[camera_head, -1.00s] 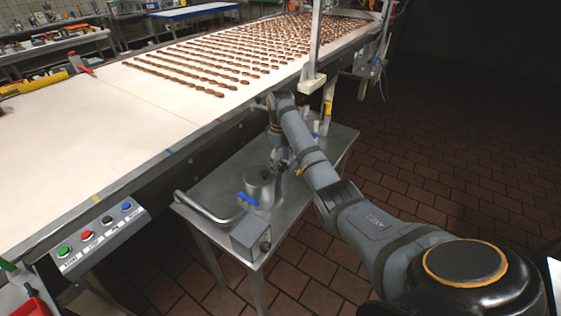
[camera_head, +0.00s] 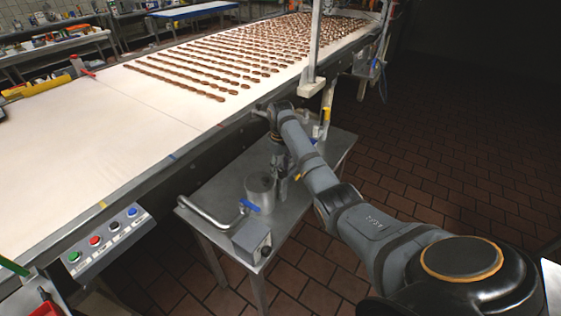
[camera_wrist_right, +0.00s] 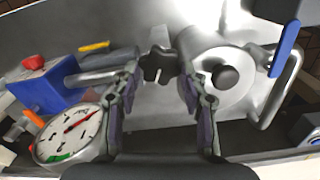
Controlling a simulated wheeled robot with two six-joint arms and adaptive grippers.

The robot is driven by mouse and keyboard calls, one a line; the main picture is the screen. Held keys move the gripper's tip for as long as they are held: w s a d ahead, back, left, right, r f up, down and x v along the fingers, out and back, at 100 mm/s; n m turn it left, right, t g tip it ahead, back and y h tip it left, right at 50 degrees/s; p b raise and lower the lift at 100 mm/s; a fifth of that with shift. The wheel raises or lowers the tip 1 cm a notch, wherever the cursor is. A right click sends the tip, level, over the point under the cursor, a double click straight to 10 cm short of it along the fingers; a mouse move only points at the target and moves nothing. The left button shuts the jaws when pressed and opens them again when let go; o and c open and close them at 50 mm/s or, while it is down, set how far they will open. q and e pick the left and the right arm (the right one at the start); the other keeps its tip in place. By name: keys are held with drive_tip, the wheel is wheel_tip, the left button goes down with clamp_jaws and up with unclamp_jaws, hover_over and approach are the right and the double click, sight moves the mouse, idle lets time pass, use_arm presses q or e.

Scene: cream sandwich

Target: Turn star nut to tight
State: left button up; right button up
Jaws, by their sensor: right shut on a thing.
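The star nut (camera_wrist_right: 158,64) is a dark star-shaped knob on the metal machine in the right wrist view. My right gripper (camera_wrist_right: 158,72) has its two fingers on either side of it and is shut on it. In the head view my right gripper (camera_head: 281,168) points down at the machine on the steel table (camera_head: 215,185), beside a metal cylinder (camera_head: 260,188); the nut is too small to make out there. My left gripper is not in view.
The conveyor (camera_head: 110,130) runs beside the table. A button panel (camera_head: 105,240) is at front left. Tiled floor is free at right.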

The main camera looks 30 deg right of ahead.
drive_tip(key=m+p, duration=0.3)
drive_tip(key=p, duration=0.1)
drive_tip(key=m+p, duration=0.1)
drive_tip(key=m, duration=0.1)
drive_tip(key=shift+d+r+m+p, duration=0.1)
drive_tip(key=shift+r+m+p, duration=0.2)
drive_tip(key=shift+p, duration=0.1)
drive_tip(key=m+p, duration=0.2)
drive_tip(key=m, duration=0.1)
drive_tip(key=shift+d+f+m, duration=0.1)
drive_tip(key=shift+m, duration=0.2)
drive_tip(key=m+p, duration=0.2)
drive_tip(key=m, duration=0.1)
drive_tip(key=shift+s+m, duration=0.1)
drive_tip(key=shift+m, duration=0.2)
drive_tip(key=m+p, duration=0.2)
drive_tip(key=m, duration=0.2)
drive_tip(key=shift+m, duration=0.3)
drive_tip(key=m+p, duration=0.1)
drive_tip(key=m, duration=0.3)
drive_tip(key=shift+s+f, duration=0.1)
drive_tip(key=shift+s, duration=0.05)
drive_tip(key=m+p, duration=0.1)
drive_tip(key=m, duration=0.3)
drive_tip(key=shift+s+m, duration=0.1)
drive_tip(key=shift+m, duration=0.3)
drive_tip(key=m, duration=0.4)
drive_tip(key=shift+p, duration=0.3)
drive_tip(key=shift+m, duration=0.3)
